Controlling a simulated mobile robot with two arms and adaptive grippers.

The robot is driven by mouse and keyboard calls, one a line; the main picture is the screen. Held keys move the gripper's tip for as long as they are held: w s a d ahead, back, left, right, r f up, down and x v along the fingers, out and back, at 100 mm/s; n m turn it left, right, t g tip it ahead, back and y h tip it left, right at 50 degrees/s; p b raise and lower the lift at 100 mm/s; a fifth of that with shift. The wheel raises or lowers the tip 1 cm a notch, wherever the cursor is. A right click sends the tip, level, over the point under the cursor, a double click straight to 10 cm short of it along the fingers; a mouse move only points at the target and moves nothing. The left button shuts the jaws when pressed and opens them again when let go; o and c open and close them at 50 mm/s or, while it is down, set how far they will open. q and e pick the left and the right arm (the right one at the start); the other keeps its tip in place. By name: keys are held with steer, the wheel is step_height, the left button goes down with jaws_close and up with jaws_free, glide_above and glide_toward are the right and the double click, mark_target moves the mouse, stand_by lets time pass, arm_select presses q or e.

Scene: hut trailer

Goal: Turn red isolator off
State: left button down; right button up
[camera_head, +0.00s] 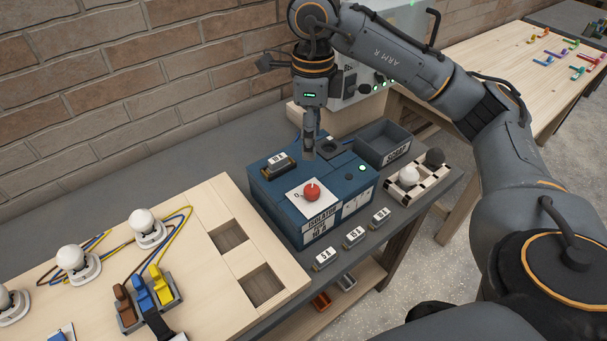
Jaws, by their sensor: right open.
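The red isolator knob (312,193) sits on a white plate (299,208) on top of a blue box (275,200) labelled "ISOLATOR 10 A". A "0" is printed on the plate left of the knob. A light mark on the knob points roughly toward the back, not at the "0". My right gripper (309,149) is open and points down above the back part of the blue box, behind the knob and apart from it. Its fingers are small and seen nearly edge-on. My left gripper is not in view.
A "10 A" fuse (279,162) stands on the box, left of my right gripper. Several loose fuses (355,236) lie in front. A wooden board (195,262) with bulbs fills the left.

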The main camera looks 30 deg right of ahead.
mark_target(312, 189)
steer(key=f, duration=0.2)
steer(key=s+f+p, duration=0.1)
steer(key=f, duration=0.2)
steer(key=shift+s+f, duration=0.1)
steer(key=shift+f, duration=0.1)
step_height(312, 189, down, 7)
steer(key=shift+r+p, duration=0.1)
steer(key=shift+p, duration=0.7)
steer(key=shift+w+f, duration=0.2)
steer(key=shift+f, duration=0.3)
steer(key=shift+c, duration=0.2)
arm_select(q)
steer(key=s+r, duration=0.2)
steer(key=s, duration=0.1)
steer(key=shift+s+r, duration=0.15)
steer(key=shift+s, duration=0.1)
arm_select(e)
steer(key=c, duration=1.1)
